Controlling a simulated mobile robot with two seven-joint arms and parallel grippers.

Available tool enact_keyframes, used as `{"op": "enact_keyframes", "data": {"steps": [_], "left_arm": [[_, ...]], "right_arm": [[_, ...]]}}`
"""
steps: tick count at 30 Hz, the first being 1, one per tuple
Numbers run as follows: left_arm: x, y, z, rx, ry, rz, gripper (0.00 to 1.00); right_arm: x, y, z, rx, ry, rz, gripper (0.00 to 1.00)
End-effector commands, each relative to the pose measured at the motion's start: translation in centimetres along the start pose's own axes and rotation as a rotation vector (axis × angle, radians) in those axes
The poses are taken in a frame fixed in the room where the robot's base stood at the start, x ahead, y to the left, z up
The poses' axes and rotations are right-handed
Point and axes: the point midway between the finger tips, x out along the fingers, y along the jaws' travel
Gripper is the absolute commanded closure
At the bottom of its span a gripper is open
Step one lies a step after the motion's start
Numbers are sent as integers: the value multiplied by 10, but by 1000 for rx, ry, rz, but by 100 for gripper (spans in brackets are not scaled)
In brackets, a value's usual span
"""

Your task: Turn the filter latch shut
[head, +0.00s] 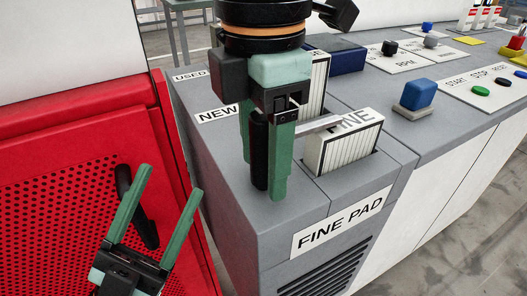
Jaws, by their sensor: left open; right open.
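A filter (340,153) marked FINE stands in a slot of the grey cabinet (232,205), above a FINE PAD label. My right gripper (262,185) is open and points down just left of the filter. A dark upright piece (258,150) shows beside its green finger; I cannot tell whether it belongs to the gripper. My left gripper (172,180) is open and empty at lower left, before the red panel.
The red perforated panel (60,210) has a black handle (135,205) close to my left gripper. Labels NEW and USED mark the cabinet top. A blue block (415,95) and a START/STOP button panel (485,88) are to the right. Grey floor is clear at lower right.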

Motion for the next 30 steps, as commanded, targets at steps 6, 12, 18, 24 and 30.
{"op": "enact_keyframes", "data": {"steps": [6, 12, 18, 24, 30], "left_arm": [[0, 0, 0, 0, -1, 0, 33], [-3, 0, 27, -27, -109, -6, 33], [-16, 4, 71, -84, -306, -19, 33], [-39, 13, 114, -143, -508, -28, 33], [-70, 26, 150, -203, -706, -29, 33]], "right_arm": [[-1, 0, 0, -1, 1, 0, 36], [-17, 0, 0, -1, 1, 2, 36], [-46, 0, -1, 0, 2, 2, 36], [-73, 0, 0, 0, 0, 1, 36], [-98, 0, 0, 1, 1, 2, 36]]}}
